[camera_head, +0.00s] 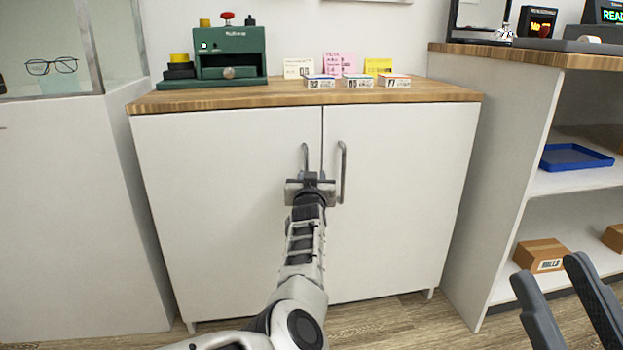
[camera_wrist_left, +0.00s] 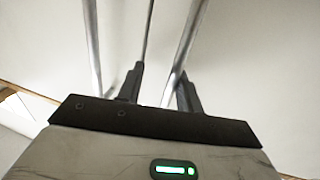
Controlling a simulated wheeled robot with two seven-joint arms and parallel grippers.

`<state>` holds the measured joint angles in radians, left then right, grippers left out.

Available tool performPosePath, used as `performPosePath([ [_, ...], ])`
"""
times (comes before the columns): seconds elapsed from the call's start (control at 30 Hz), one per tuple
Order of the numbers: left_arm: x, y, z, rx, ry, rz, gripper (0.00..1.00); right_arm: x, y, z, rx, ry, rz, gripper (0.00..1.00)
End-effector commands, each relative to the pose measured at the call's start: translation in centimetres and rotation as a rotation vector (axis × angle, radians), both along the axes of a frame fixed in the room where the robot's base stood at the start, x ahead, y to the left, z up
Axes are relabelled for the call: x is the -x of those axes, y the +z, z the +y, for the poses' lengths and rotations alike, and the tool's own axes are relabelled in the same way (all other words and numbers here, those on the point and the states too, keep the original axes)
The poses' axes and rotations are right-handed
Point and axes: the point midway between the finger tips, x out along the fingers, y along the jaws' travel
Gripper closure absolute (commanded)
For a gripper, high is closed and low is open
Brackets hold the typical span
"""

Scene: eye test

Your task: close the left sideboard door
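The sideboard's left door (camera_head: 225,210) is white and looks flush with the front, with a thin dark seam beside the right door (camera_head: 400,200). The left door's handle (camera_head: 305,158) is a vertical metal bar, its lower part hidden by my left gripper (camera_head: 311,178). The right door's handle (camera_head: 342,172) is just right of it. In the left wrist view, my left gripper's fingers (camera_wrist_left: 158,88) are apart; one bar passes left of them, the other runs down between them in the picture. Contact cannot be told. My right gripper (camera_head: 566,268) is open and empty at lower right.
The wooden sideboard top (camera_head: 290,100) bears a green device (camera_head: 230,52), cards and small boxes. A shelf unit (camera_head: 520,150) stands at right, with a blue tray (camera_head: 575,157) and a carton (camera_head: 541,255). A display case (camera_head: 50,50) stands at left. Some floor (camera_head: 390,325) is bare.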

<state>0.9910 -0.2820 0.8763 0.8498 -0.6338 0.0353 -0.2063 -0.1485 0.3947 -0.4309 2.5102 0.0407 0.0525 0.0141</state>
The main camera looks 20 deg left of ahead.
Motion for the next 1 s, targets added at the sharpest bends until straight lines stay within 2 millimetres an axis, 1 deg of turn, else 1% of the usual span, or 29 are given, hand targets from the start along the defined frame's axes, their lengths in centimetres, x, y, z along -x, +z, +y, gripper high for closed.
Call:
performPosePath([
  [0.03, -0.1, -0.1, -0.3, 0.001, -0.005, 0.003, 0.68, 0.0, 0.0, 0.0, 0.000, 0.000, 0.000, 0.67],
  [0.33, 0.0, -0.2, -0.2, 0.002, -0.003, 0.003, 0.68, -0.1, -0.1, -0.1, 0.000, -0.002, 0.009, 0.67],
  [0.47, 0.3, 0.0, -0.4, 0.002, -0.004, 0.005, 0.68, -0.6, -0.6, -0.2, -0.019, 0.000, 0.097, 0.67],
  [0.57, 0.8, 0.1, -0.7, 0.001, -0.003, 0.006, 0.68, -1.4, -1.8, -0.3, -0.055, 0.009, 0.252, 0.67],
  [0.67, 1.5, 0.3, -0.9, 0.002, -0.002, 0.007, 0.68, -1.8, -3.9, -0.4, -0.101, 0.026, 0.462, 0.67],
  [0.7, 1.9, 0.3, -1.0, 0.001, -0.002, 0.006, 0.68, -1.8, -4.9, -0.3, -0.121, 0.035, 0.553, 0.67],
  [0.83, 2.9, 0.4, -1.4, 0.002, -0.003, 0.006, 0.68, -0.8, -8.1, 0.1, -0.185, 0.074, 0.825, 0.67],
  [0.87, 3.3, 0.6, -1.6, 0.003, -0.003, 0.006, 0.68, -0.7, -8.3, 0.2, -0.178, 0.068, 0.863, 0.67],
  [1.0, 5.3, 0.7, -2.3, 0.001, -0.002, 0.005, 0.68, 0.4, -10.3, 0.2, -0.130, 0.030, 1.027, 0.67],
])
